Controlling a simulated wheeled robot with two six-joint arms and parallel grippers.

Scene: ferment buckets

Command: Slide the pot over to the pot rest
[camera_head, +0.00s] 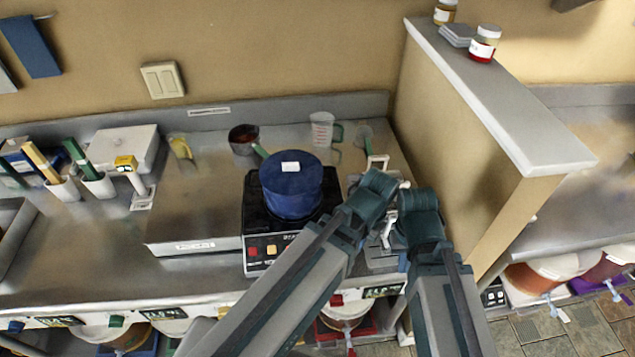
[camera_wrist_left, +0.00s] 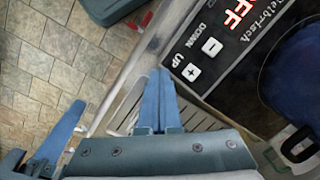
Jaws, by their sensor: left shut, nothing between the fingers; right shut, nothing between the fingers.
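The dark blue lidded pot (camera_head: 291,190) stands upright on the black hot plate (camera_head: 262,215), left of my grippers. Part of the pot shows at the right edge of the left wrist view (camera_wrist_left: 298,75). A grey slatted surface, which looks like the pot rest (camera_wrist_left: 200,112), lies beside the hot plate, mostly hidden by my arms in the head view. My left gripper (camera_wrist_left: 158,90) is shut and empty over the slats' edge, apart from the pot. My right gripper (camera_head: 389,235) is shut and empty right of the hot plate; my arms partly cover it.
A raised steel platform (camera_head: 190,215) is left of the hot plate. A partition wall (camera_head: 450,130) rises close to the right. Several buckets sit below the counter.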

